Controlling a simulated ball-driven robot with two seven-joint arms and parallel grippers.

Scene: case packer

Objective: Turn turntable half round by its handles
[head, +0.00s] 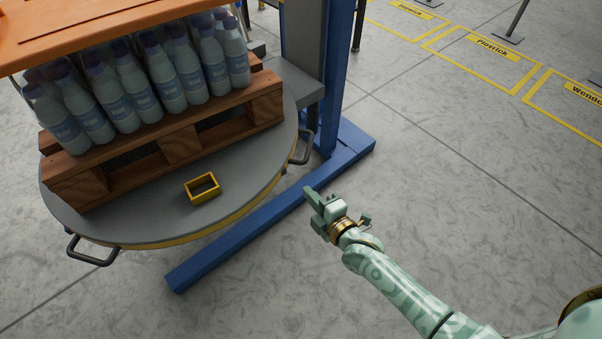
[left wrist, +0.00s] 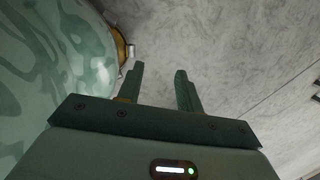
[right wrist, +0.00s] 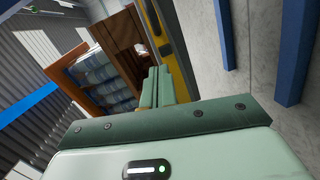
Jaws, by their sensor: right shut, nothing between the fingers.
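The round grey turntable (head: 240,195) carries a wooden pallet stacked with bottles. One dark handle (head: 92,252) sticks out at its front left edge, and another handle (head: 302,148) at its right edge. My right gripper (head: 308,193) is shut and empty, below and just right of the right handle, apart from it. In the right wrist view its fingers (right wrist: 156,86) are together, in front of the turntable's yellow-edged rim (right wrist: 160,32). My left gripper (left wrist: 160,88) is not in the head view; in the left wrist view its fingers are apart with nothing between them, over the floor.
A yellow open box frame (head: 202,199) lies on the turntable. The wooden pallet (head: 180,145) holds several bottles (head: 130,85) under an orange board (head: 95,28). A blue post (head: 338,75) and blue floor beams (head: 235,240) stand close by.

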